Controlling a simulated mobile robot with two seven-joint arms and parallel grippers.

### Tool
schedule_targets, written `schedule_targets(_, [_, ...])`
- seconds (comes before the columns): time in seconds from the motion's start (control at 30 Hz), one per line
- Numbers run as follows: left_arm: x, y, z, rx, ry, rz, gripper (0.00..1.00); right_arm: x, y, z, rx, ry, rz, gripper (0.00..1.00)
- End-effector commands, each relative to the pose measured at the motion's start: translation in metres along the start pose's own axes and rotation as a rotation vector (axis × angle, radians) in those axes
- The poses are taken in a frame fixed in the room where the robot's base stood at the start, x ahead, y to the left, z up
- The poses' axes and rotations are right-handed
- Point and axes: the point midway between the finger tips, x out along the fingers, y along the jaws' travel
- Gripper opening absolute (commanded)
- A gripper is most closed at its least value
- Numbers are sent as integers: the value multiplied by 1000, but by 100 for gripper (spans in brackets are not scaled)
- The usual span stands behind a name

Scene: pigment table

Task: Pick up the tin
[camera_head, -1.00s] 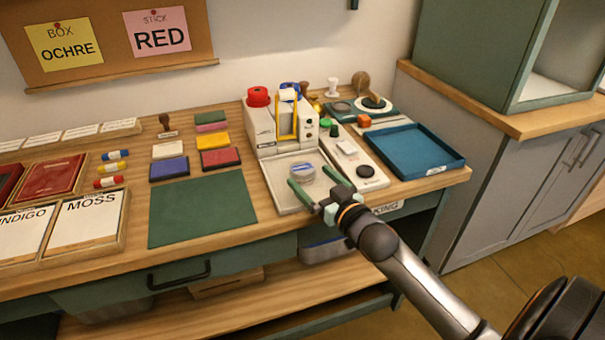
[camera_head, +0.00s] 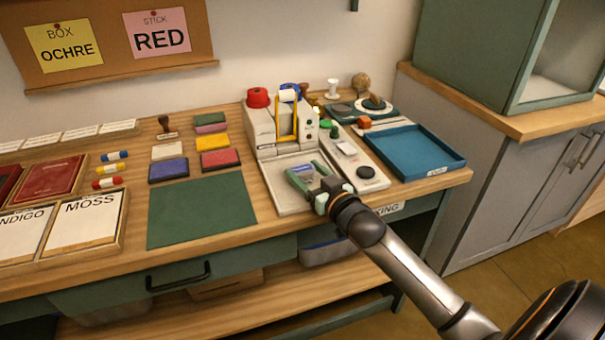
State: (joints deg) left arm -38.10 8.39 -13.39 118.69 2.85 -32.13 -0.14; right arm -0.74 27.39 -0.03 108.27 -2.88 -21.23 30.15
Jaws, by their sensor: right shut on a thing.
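The tin (camera_head: 306,173) is a small round grey tin with a blue-and-white label on top. It sits at the light grey tray (camera_head: 288,205) in front of the white dispenser unit. My right gripper (camera_head: 305,176) has its green fingers on both sides of the tin and is shut on it. The fingers hide part of the tin's sides. Whether the tin is clear of the tray I cannot tell. My left gripper is not in view.
The white dispenser unit (camera_head: 264,132) stands just behind the tin. A strip with a black knob (camera_head: 366,172) and a blue tray (camera_head: 405,155) lie to the right. A green mat (camera_head: 200,210) lies to the left, with several coloured pads behind it.

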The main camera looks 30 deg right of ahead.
Motion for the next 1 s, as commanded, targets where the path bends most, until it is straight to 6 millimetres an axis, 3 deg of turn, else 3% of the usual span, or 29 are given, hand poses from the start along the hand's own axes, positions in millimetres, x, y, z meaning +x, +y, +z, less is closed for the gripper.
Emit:
schedule_targets(0.07, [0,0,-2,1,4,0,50,0,0,0,0,0,0,44])
schedule_targets(0.4, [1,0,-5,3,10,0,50,0,0,0,0,1,0,6])
schedule_targets(0.73, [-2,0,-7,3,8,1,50,0,0,-11,0,3,0,4])
schedule_targets(0.9, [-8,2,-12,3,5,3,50,-1,0,-37,-1,6,-1,4])
schedule_targets(1.0, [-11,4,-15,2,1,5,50,-18,-4,-54,-1,4,-2,4])
